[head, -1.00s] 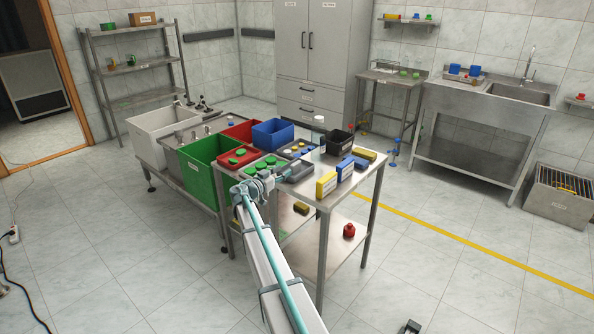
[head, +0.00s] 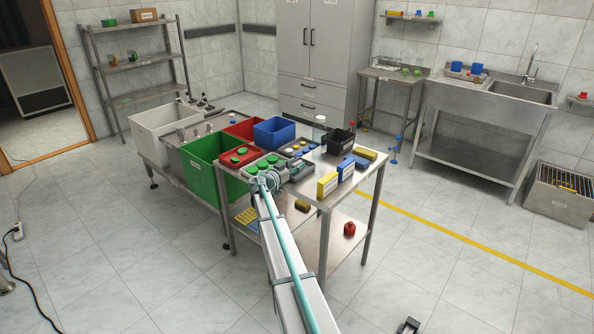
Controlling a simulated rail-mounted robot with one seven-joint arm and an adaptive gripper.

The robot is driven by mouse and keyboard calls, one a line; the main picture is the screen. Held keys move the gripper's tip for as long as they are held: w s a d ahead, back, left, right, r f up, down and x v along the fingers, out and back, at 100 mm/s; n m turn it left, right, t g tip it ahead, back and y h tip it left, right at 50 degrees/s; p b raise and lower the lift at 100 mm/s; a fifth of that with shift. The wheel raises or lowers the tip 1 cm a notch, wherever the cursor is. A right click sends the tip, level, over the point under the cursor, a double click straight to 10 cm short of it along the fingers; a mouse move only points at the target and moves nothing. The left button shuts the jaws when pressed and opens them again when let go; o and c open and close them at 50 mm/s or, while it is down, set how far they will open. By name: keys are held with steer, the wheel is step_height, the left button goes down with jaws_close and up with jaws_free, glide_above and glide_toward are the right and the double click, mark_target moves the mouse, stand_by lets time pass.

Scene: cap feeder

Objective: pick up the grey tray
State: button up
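A grey tray (head: 312,149) with several blue and yellow caps in it lies on the steel table, behind my arm's end. A second, darker grey tray-like thing (head: 305,172) lies nearer the front, partly hidden by my wrist. My gripper (head: 290,174) is small and low over the table, beside or over this nearer grey thing. Its fingers blend with what is behind them, so I cannot tell whether they are open or shut, or touching anything.
A green tray (head: 252,171) and a red tray (head: 228,160) with caps lie left of the grey trays. Yellow (head: 327,186) and blue (head: 346,169) boxes and a black bin (head: 340,143) stand to the right. Green (head: 199,170) and blue (head: 274,131) bins stand behind and left.

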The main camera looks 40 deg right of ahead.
jaws_close()
steer(key=shift+r+b, duration=0.2)
steer(key=shift+b, duration=0.95)
